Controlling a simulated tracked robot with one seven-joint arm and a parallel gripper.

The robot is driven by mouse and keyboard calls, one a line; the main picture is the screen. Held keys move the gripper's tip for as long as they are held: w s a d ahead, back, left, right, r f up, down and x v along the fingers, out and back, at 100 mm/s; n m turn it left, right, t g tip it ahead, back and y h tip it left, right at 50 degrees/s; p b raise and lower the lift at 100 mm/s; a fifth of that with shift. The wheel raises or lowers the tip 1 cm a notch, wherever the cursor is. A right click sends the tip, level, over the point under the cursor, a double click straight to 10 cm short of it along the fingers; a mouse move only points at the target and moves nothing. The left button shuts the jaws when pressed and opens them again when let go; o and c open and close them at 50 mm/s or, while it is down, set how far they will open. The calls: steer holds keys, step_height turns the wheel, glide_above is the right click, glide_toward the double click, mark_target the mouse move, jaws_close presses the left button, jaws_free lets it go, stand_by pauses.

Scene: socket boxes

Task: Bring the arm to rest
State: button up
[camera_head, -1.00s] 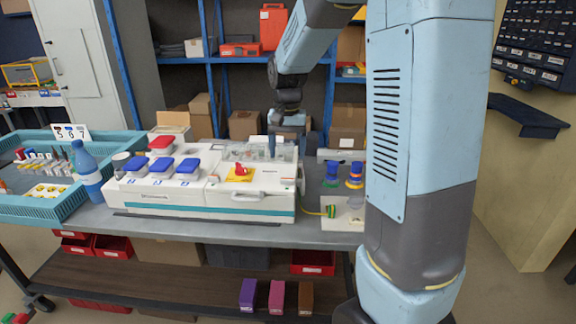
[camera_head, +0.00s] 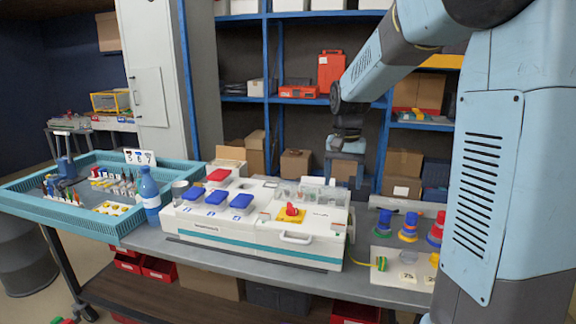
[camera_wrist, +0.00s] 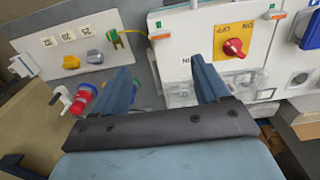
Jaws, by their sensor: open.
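My gripper (camera_head: 345,172) hangs above the back right part of the white socket box (camera_head: 255,238), fingers pointing down. In the wrist view its two blue-grey fingers (camera_wrist: 165,85) stand apart with nothing between them, so it is open and empty. My arm reaches out from the right and bends down at the wrist. The red knob (camera_head: 291,209) on its yellow plate sits on the box top; it also shows in the wrist view (camera_wrist: 233,47), to the right of the fingers. Clear sockets lie below the fingers.
Blue-lidded sockets (camera_head: 217,200) and a red lid (camera_head: 221,175) are on the box's left. A blue bottle (camera_head: 149,196) and a teal tray (camera_head: 95,229) stand further left. A white panel with coloured plugs (camera_head: 396,257) is on the right. Shelves with boxes stand behind.

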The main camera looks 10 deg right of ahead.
steer(key=s+r+n+t, duration=0.2)
steer(key=s, duration=1)
steer(key=s+r+n+t, duration=0.2)
steer(key=s+r+t, duration=0.1)
steer(key=s, duration=0.9)
steer(key=shift+s+r+n+t, duration=0.25)
steer(key=shift+s+n+t, duration=0.05)
steer(key=shift+s, duration=0.1)
